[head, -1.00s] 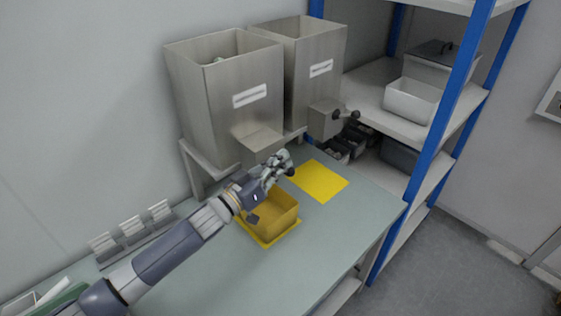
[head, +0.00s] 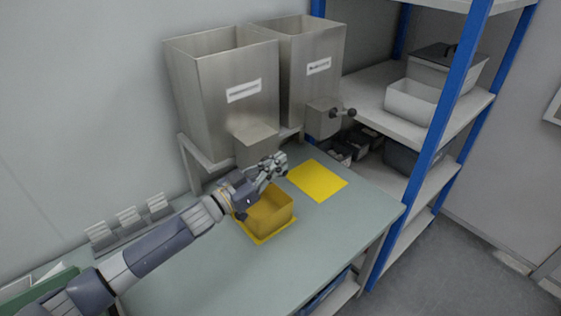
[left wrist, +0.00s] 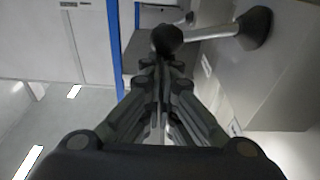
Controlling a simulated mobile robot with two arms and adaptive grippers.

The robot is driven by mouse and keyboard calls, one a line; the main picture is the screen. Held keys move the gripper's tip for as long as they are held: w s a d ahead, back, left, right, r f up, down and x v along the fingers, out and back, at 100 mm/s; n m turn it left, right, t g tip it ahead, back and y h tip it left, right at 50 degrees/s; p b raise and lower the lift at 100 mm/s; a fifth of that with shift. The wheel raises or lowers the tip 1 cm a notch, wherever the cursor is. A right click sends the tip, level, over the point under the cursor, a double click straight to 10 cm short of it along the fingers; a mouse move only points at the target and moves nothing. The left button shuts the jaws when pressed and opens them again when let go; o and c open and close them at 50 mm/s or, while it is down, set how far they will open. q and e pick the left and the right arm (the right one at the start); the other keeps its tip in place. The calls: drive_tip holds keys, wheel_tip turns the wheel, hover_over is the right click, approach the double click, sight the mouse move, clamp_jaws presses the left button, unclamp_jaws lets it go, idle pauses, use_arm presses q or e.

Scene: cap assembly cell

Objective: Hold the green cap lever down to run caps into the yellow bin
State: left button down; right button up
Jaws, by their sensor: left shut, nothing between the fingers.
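The left steel hopper (head: 225,90) stands on a rack above the bench, with a small metal chute housing (head: 256,145) at its front. The yellow bin (head: 285,215) sits below the housing; I see no caps in the part of its inside that shows. My left gripper (head: 280,163) is shut and empty beside the housing, above the bin's back edge. In the left wrist view a lever with a black ball knob (left wrist: 167,39) is right at the fingertips; I cannot tell whether they touch. The hopper's label is too small to read. My right gripper is out of view.
A second hopper (head: 312,75) with its own black-knobbed lever (head: 349,112) stands on the right. A bare yellow mat (head: 317,181) lies below it. A blue-post shelf (head: 430,140) closes off the right side. The bench front (head: 200,270) is clear.

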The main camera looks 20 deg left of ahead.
use_arm(q)
wheel_tip(320, 180, down, 6)
drive_tip(key=s+d+m+g+h+b, duration=0.1)
drive_tip(key=m+b, duration=0.3)
drive_tip(key=m, duration=0.6)
drive_tip(key=shift+d+f+b, duration=0.15)
drive_tip(key=shift+b, duration=0.25)
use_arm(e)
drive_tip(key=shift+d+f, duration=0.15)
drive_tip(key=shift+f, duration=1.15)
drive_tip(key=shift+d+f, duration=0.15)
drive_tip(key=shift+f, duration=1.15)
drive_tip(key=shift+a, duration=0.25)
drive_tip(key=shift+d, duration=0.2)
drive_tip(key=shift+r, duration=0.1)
